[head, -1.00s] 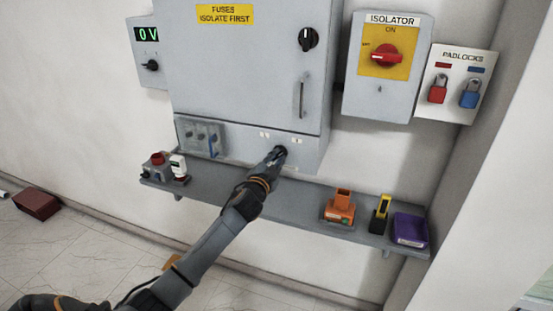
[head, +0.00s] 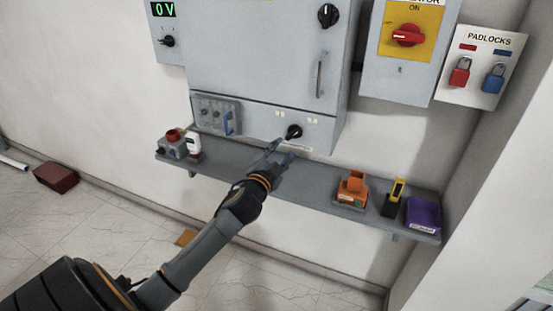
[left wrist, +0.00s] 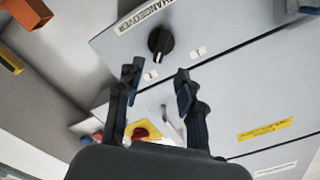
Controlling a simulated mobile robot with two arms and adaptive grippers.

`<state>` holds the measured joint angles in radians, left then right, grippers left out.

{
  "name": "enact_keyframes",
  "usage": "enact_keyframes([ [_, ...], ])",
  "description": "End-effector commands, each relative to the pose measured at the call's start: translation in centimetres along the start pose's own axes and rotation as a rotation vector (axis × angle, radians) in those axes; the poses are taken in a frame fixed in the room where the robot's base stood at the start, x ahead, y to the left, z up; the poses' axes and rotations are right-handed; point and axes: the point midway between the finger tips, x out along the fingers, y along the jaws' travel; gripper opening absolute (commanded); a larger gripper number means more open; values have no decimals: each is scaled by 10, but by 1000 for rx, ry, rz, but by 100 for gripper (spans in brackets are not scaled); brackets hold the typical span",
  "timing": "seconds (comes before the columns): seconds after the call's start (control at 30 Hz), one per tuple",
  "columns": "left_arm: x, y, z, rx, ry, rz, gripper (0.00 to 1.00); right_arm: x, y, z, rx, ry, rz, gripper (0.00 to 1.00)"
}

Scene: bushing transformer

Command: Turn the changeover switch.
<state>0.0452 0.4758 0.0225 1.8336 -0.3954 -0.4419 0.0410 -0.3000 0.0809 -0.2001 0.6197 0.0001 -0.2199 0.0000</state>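The changeover switch is a small black knob (head: 293,131) on the lower front panel of the grey cabinet, with two small white labels above it. In the left wrist view the knob (left wrist: 160,42) shows beside a label reading CHANGEOVER. I cannot tell surely which label its pale pointer faces. My left gripper (head: 281,151) is just below and in front of the knob, apart from it. In the left wrist view the two fingers of my left gripper (left wrist: 157,84) are spread with nothing between them. My right gripper is not in view.
A grey shelf (head: 322,181) runs under the cabinet (head: 260,65). It bears a grey box with a red button (head: 172,146), an orange device (head: 351,191) and a purple bin (head: 422,215). The isolator (head: 408,36) and padlock board (head: 480,66) are at right.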

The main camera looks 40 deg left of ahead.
Motion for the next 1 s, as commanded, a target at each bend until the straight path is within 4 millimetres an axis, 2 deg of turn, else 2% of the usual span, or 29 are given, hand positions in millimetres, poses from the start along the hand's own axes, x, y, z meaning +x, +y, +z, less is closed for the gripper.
enact_keyframes([
  [0.1,-22,1,0,0,-1,2,38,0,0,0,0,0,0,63],
  [0.3,-38,0,0,1,0,0,38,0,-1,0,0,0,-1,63],
  [0.87,-40,0,0,1,0,-1,38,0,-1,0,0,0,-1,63],
  [0.93,-40,4,4,-1,-7,5,38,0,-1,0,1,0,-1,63],
  [1.0,-39,15,16,-8,-28,25,38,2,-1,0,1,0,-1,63],
])
